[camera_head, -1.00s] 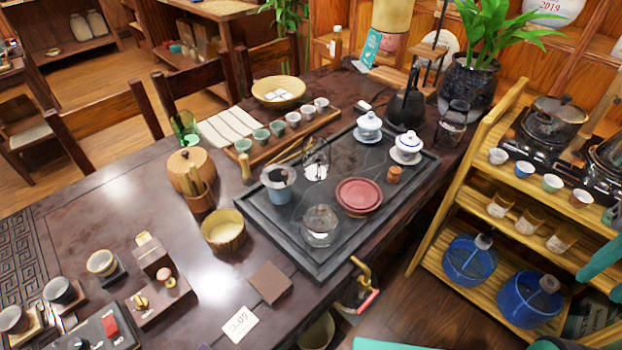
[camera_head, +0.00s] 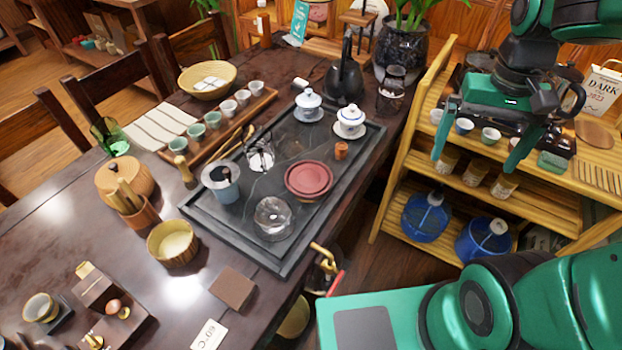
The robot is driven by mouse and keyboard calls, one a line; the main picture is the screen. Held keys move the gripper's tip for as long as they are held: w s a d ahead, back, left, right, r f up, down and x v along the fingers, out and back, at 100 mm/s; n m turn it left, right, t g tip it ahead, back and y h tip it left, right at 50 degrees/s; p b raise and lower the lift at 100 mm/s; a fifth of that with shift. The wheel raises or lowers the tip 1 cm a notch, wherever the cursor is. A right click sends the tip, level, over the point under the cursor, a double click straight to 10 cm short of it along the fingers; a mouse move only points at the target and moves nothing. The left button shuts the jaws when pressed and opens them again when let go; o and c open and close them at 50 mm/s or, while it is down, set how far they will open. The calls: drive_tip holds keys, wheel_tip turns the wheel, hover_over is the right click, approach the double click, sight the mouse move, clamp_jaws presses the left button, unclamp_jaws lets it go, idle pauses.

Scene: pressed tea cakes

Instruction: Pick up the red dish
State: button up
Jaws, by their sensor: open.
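The red dish (camera_head: 309,179) is a round, shallow, dull red dish. It sits on the dark stone tea tray (camera_head: 262,258) on the wooden table. My gripper (camera_head: 474,166) is at the upper right, its two green fingers pointing down and spread apart with nothing between them. It appears in front of the wooden shelf, well to the right of the red dish and apart from it.
Around the dish on the tray are a glass pot (camera_head: 273,217), a small orange-brown cup (camera_head: 341,150), a lidded white cup (camera_head: 350,121) and a grey-blue cup (camera_head: 221,182). A yellow wooden shelf (camera_head: 402,165) stands right of the table. A brass tap (camera_head: 323,252) juts from the table's edge.

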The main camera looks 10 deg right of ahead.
drive_tip(key=w+a+n, duration=0.2)
drive_tip(key=w+a, duration=0.6)
drive_tip(key=a, duration=0.2)
drive_tip(key=n, duration=0.4)
hover_over(309, 177)
wheel_tip(309, 177, down, 4)
drive_tip(key=shift+y, duration=0.3)
drive_tip(key=f, duration=0.5)
drive_tip(key=shift+a+f, duration=0.1)
drive_tip(key=shift+a, duration=0.1)
drive_tip(key=shift+d+f, duration=0.15)
drive_tip(key=shift+f, duration=2.75)
drive_tip(key=c, duration=1.2)
